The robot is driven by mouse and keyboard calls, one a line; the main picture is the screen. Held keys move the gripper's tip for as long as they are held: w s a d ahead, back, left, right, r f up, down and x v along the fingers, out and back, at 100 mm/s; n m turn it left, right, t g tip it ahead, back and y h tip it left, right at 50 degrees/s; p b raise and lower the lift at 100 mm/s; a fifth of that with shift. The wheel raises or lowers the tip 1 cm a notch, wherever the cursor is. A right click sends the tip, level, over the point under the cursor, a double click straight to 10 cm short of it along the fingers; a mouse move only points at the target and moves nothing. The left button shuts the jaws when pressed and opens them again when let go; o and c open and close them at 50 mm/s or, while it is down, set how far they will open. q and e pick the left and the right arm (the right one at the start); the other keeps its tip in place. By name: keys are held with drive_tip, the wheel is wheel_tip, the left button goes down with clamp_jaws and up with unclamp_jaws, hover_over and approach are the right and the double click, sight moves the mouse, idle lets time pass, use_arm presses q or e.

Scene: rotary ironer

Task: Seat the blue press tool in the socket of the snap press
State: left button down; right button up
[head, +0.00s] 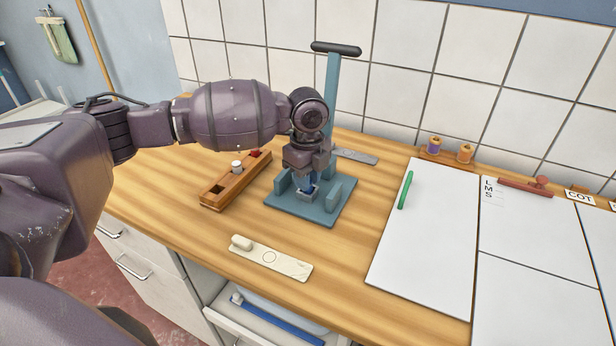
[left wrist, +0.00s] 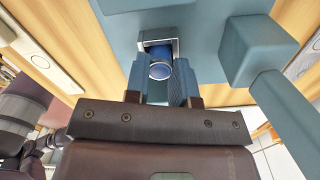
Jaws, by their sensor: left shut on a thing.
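The teal snap press (head: 335,90) stands on the wooden counter, with a black bar handle on top and a flat base. My left gripper (head: 308,182) is low over the base, in front of the column. It is shut on the blue press tool (left wrist: 160,68), between its fingertips. In the left wrist view, the tool's end lies at the silver-edged socket (left wrist: 171,42). It looks partly inside, but I cannot tell how deep it sits. My gripper hides most of the tool in the head view. My right gripper is not in view.
A wooden rack (head: 213,194) left of the press holds a white-topped piece (head: 236,166) and a red one (head: 255,154). A cream plate (head: 285,262) lies in front. White boards (head: 425,245) and a green pen (head: 405,190) lie right. An open drawer (head: 232,326) is below.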

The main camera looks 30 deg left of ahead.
use_arm(q)
drive_tip(key=shift+r, duration=0.1)
drive_tip(key=c, duration=1)
unclamp_jaws()
drive_tip(key=shift+o, duration=0.2)
wheel_tip(320, 180, up, 12)
drive_tip(key=p, duration=0.1)
drive_tip(key=shift+p, duration=0.4)
drive_tip(key=shift+r, duration=0.1)
